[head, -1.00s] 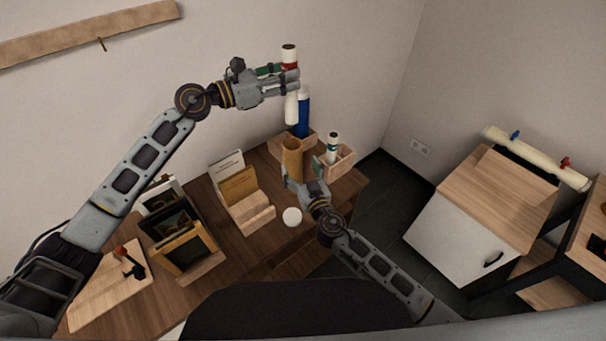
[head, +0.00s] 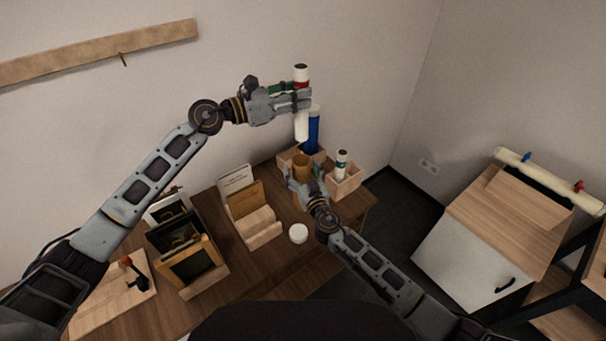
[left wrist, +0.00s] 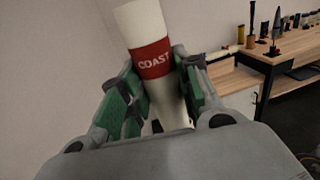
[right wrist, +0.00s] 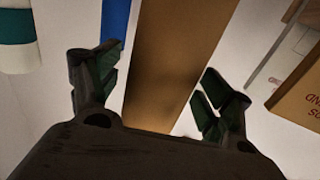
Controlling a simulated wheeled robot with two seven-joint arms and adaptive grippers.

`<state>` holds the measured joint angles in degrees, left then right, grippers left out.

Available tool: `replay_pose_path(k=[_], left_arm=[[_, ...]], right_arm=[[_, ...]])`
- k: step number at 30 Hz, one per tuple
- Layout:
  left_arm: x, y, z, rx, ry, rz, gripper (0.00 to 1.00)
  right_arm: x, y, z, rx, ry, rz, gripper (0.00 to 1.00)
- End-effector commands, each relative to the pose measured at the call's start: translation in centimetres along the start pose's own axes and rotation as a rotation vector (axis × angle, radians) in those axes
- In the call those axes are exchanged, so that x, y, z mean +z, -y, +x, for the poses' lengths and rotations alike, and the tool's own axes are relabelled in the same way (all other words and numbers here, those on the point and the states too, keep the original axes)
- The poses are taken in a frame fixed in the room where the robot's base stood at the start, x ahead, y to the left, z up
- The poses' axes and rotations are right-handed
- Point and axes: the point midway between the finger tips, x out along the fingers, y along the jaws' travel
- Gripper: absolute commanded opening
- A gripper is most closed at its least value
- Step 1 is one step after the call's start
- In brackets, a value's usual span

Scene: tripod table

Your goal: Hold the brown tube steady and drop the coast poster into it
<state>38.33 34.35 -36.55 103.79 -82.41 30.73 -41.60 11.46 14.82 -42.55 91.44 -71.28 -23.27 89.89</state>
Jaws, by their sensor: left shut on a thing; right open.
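The coast poster is a white roll with a red band reading COAST (left wrist: 152,60). My left gripper (head: 302,98) is shut on it and holds it upright, high above the table; it also shows in the head view (head: 301,124). The brown tube (head: 302,165) stands upright at the back of the table, below the roll. In the right wrist view the tube (right wrist: 172,65) rises between the fingers of my right gripper (right wrist: 155,95). The right gripper is open, with a finger on each side of the tube and gaps visible. The tube's lower part is hidden by this gripper in the head view.
A blue roll (head: 313,132) stands close behind the tube. A white roll with a teal band (head: 341,163) stands in a wooden holder (head: 347,182) to the right. A card rack (head: 258,227), framed pictures (head: 187,260) and a white round object (head: 298,233) are to the left and front.

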Motion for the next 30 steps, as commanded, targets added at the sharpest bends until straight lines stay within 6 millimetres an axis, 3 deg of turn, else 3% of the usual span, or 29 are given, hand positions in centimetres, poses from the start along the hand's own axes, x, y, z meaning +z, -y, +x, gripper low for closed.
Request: replay_pose_path(k=[8, 21, 30], left_arm=[[0.02, 0.00, 0.00, 0.000, 0.000, 0.000, 0.09], [0.03, 0.00, 0.00, 0.000, 0.000, 0.000, 0.09], [-0.60, -0.01, 0.01, 0.000, 0.000, -0.003, 0.09]], right_arm=[[0.00, 0.00, 0.05, 0.000, 0.000, 0.000, 0.79], [0.01, -0.01, 0.04, 0.000, 0.000, 0.000, 0.28], [0.01, -0.01, 0.04, 0.000, 0.000, 0.000, 0.28]])
